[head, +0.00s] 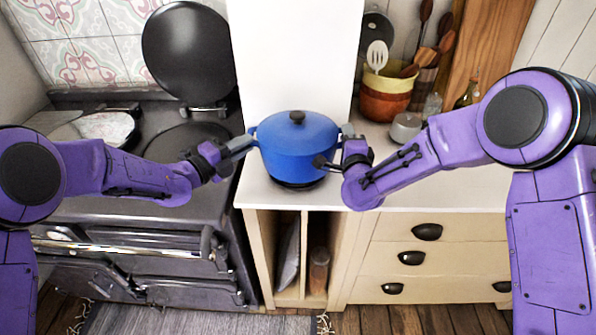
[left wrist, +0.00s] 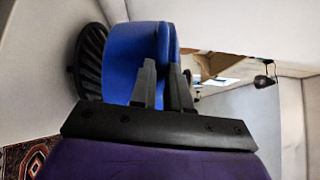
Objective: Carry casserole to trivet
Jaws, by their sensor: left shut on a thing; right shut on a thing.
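The blue casserole (head: 297,148) has its lid on, with a black knob on top. It is upright at the front of the white counter, directly over the black trivet (head: 296,185). In the left wrist view the casserole (left wrist: 135,55) shows beside the ribbed trivet (left wrist: 90,62); I cannot tell whether they touch. My left gripper (head: 247,142) is shut on the casserole's left handle, and its fingers show in the left wrist view (left wrist: 163,88). My right gripper (head: 346,136) is shut on the right handle. The handles are mostly hidden by the fingers.
A black range cooker (head: 130,215) with a raised round lid (head: 187,50) stands at the left. Stacked bowls with utensils (head: 387,92), a small grey pot (head: 406,127) and bottles stand behind my right arm. Drawers (head: 425,255) lie below the counter.

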